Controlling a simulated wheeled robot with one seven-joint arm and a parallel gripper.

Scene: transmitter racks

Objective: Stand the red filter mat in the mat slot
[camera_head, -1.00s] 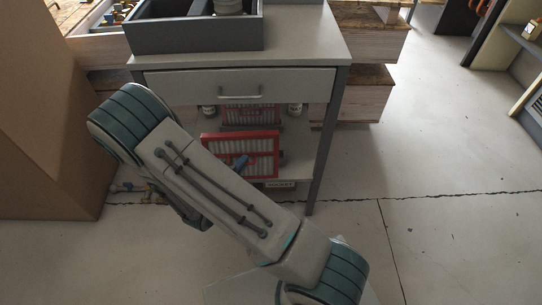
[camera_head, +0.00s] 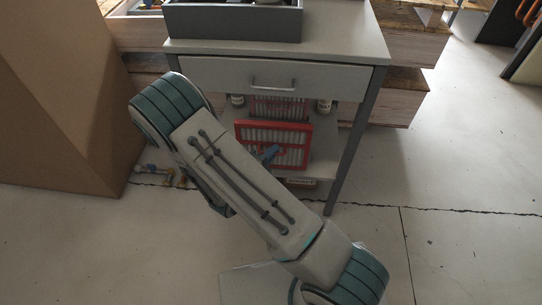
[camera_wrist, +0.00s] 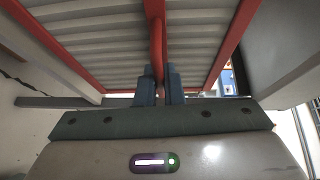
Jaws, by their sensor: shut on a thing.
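The red filter mat (camera_head: 293,155) has a red frame with pale pleats. It is upright, slightly tilted, in front of the cabinet's open bay, under the drawer. My gripper (camera_head: 270,154) is at its near face, partly hidden by my arm. In the wrist view, my gripper's blue fingers (camera_wrist: 160,88) are shut on the mat's red middle bar (camera_wrist: 157,40), and pale pleats (camera_wrist: 100,45) fill the view above. A second red-framed panel (camera_head: 280,107) stands deeper in the bay. I cannot clearly make out the mat slot.
The grey cabinet has a closed drawer (camera_head: 274,77) above the bay and a grey tray (camera_head: 232,22) on top. A cardboard box (camera_head: 60,110) stands left, and wooden crates (camera_head: 400,95) right. The floor at right is clear.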

